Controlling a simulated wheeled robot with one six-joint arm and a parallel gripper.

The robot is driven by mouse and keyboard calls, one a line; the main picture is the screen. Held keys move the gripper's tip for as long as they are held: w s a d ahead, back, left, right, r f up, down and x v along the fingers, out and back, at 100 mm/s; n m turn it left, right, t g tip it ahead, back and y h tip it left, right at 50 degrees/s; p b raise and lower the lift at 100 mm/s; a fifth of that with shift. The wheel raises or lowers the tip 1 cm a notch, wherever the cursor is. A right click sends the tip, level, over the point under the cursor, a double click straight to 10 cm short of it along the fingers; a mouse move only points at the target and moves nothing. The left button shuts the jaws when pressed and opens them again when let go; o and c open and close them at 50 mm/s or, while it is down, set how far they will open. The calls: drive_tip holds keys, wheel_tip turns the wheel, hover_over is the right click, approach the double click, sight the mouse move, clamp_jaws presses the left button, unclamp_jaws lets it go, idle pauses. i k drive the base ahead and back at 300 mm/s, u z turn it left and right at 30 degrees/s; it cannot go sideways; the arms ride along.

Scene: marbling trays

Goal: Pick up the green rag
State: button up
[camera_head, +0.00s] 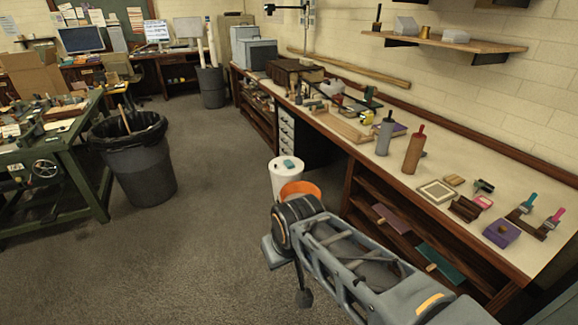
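I cannot make out for sure which thing is the green rag. A small teal-green piece (288,163) lies on top of a white round container (285,178) on the floor beside the bench; it is too small to tell if it is cloth. A flat dark-teal thing (442,261) with a small wooden piece at its front lies on the bench's open shelf. My arm reaches in from the lower right, and its big joint is in front of an orange container. I cannot make out my gripper's fingers in this view.
The long bench (455,165) holds rollers, brushes, blocks and a purple box (501,233). An orange container (299,190) stands close behind my arm. A black-lined bin (140,165) and a green work table (60,160) stand at left. The carpet between is clear.

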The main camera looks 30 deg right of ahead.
sight(289, 164)
drive_tip(key=z, duration=0.8)
drive_tip(key=k, duration=0.55)
drive_tip(key=u, duration=0.65)
drive_tip(key=i, duration=1.8)
drive_tip(key=u, duration=0.6)
drive_tip(key=i, duration=2.3)
drive_tip(key=z, duration=0.4)
drive_tip(key=i, duration=1.4)
drive_tip(key=z, duration=1.8)
drive_tip(key=i, duration=1.1)
drive_tip(key=z, duration=0.95)
